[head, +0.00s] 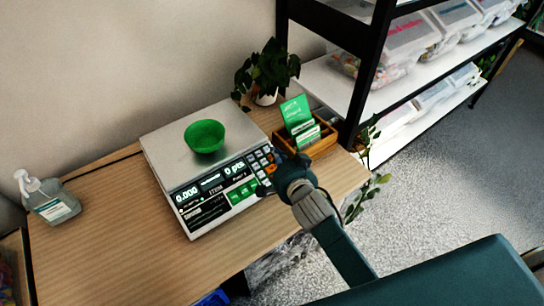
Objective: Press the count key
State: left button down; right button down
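A counting scale (172,152) with a silver pan stands on the wooden table. Its front panel has a lit display (211,183) reading 0.000 and 0 pcs, and a keypad (258,164) at its right end. The labels on the keys are too small to read, so I cannot tell which is the count key. My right gripper (270,176) is at the right edge of the keypad and hides part of it. I cannot tell whether it touches a key or how far its fingers are apart. My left gripper is not in view.
A green bowl (204,136) sits on the scale's pan. A wooden box (318,143) with green cards and a potted plant (265,72) stand behind. A pump bottle (49,199) is at the left. A black-framed shelf (369,75) rises at the right. The table front is clear.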

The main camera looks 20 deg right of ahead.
dwell(0.7)
jog(key=shift+w+a+f, duration=0.1)
jog(key=shift+w+f, duration=0.1)
jog(key=shift+f, duration=0.15)
jog(key=shift+w+f+b, duration=0.1)
jog(key=shift+f+b, duration=0.3)
dwell(0.5)
jog(key=shift+r, duration=0.1)
jog(key=shift+s+r+p, duration=0.3)
jog(key=shift+r+p, duration=0.35)
jog(key=shift+p, duration=0.25)
jog(key=shift+r, duration=0.1)
jog(key=shift+s+r+p, duration=0.15)
jog(key=shift+r+p, duration=0.45)
jog(key=shift+p, duration=0.15)
jog(key=r+p, duration=0.1)
jog(key=s+r+p, duration=0.1)
jog(key=r+p, duration=0.1)
jog(key=shift+s+d+r+p, duration=0.1)
jog(key=shift+s+d+p, duration=0.2)
jog(key=shift+d+p, duration=0.1)
